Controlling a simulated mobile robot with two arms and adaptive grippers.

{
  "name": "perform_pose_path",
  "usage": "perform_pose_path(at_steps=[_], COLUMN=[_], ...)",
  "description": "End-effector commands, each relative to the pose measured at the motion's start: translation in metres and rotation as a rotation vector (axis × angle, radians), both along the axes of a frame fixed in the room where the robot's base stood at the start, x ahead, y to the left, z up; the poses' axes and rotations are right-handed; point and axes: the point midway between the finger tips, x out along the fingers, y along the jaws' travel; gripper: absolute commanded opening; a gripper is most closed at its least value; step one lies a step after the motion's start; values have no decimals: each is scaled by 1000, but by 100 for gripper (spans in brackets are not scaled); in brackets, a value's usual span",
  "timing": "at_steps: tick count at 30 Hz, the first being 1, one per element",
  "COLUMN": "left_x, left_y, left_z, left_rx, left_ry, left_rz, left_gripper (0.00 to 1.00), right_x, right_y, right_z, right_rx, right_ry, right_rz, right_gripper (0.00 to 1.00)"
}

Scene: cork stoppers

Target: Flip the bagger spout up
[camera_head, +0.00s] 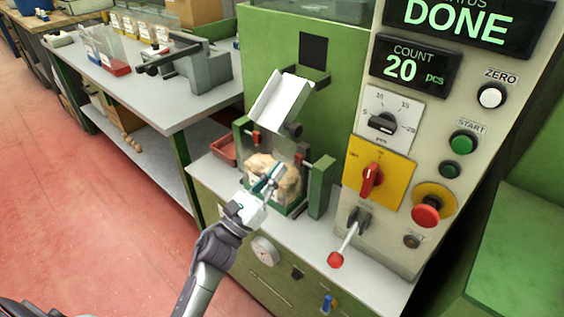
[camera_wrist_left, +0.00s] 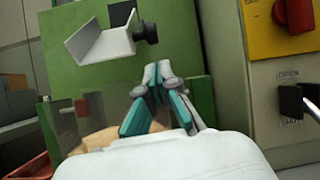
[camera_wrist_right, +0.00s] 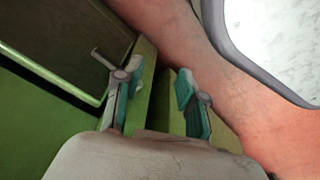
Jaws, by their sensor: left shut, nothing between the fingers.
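The bagger spout, a white open chute (camera_head: 281,101), sits tilted on the front of the green machine, with a dark knob (camera_head: 293,129) at its lower right. The spout also shows at the upper left of the left wrist view (camera_wrist_left: 100,42). Below it, a bag of tan corks (camera_head: 262,163) stands between the green posts. My left gripper (camera_head: 275,172) is shut and empty, in front of the bag and below the spout, apart from the spout. In the right wrist view my right gripper (camera_wrist_right: 157,86) is open with nothing between its fingers; the head view does not show it.
To the right is a control panel with a red rotary switch (camera_head: 372,179), a red-tipped lever (camera_head: 336,259) and a red stop button (camera_head: 426,213). A red tray (camera_head: 224,150) lies left of the bag. A grey bench (camera_head: 180,105) stands further left. Red floor is free at lower left.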

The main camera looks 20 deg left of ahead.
Motion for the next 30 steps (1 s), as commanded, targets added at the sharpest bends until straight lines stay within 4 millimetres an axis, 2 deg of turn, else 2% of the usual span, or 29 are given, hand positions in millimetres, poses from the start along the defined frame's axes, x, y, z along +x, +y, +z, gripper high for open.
perform_pose_path(at_steps=[3,12,18,30], left_x=[19,57,65,65], left_y=[-8,-24,-28,-28], left_z=[15,37,41,41], left_rx=[0,0,-1,-1], left_ry=[-4,-1,0,0], left_rz=[-1,0,0,0], left_gripper=[0,0,0,0], right_x=[-10,-29,-34,-34], right_y=[-1,-4,-5,-5], right_z=[-10,-31,-37,-37], right_rx=[-1,-3,-3,-4], right_ry=[11,24,27,27], right_rz=[2,5,6,7], right_gripper=[40,40,40,40])
